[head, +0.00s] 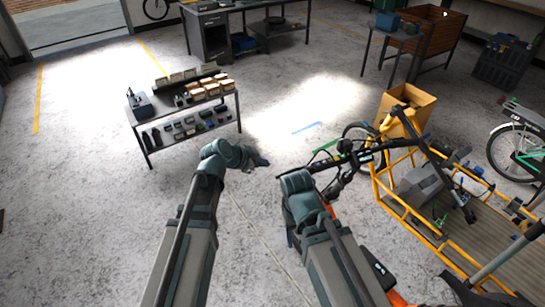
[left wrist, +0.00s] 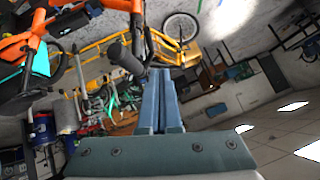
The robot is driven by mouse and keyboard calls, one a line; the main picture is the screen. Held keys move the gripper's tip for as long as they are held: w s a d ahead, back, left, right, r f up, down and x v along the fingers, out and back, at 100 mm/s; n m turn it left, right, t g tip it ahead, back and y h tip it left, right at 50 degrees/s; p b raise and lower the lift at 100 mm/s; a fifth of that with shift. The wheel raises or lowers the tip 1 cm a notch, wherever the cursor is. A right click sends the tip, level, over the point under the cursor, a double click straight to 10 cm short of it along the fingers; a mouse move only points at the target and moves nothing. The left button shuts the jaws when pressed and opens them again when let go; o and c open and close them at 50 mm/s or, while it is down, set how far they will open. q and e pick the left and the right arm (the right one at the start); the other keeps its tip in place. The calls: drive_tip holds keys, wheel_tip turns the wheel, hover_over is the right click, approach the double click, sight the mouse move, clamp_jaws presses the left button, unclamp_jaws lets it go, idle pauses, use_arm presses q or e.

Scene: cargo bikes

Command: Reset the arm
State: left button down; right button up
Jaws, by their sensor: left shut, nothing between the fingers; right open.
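My left arm reaches up from the bottom of the head view, and its left gripper (head: 261,162) points to the right over bare floor. In the left wrist view, the two blue-grey fingers of this gripper (left wrist: 161,75) lie together with nothing between them. My right arm rises beside it, near the cargo bike's handlebar (head: 345,158). My right gripper (head: 290,238) is mostly hidden below its own arm; only a small bluish part shows. It is open. I cannot tell whether the right arm touches the bike.
The cargo bike's yellow-framed cargo bed (head: 410,215) fills the right, with a cardboard box (head: 408,108) beyond it. A grey shelf table (head: 190,117) with small boxes stands ahead on the left. Bare floor (head: 90,200) is free at the left.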

use_arm(q)
drive_tip(key=shift+s+a+r, duration=0.3)
drive_tip(key=shift+a+r, duration=0.05)
drive_tip(key=s+f+n+g+y+b, duration=0.7)
drive_tip(key=s+f+b, duration=0.5)
drive_tip(key=s+f, duration=0.7)
drive_tip(key=s+n, duration=0.2)
drive_tip(key=s, duration=0.1)
drive_tip(key=shift+d+y, duration=0.15)
drive_tip(key=shift+y, duration=0.15)
drive_tip(key=shift+f, duration=0.1)
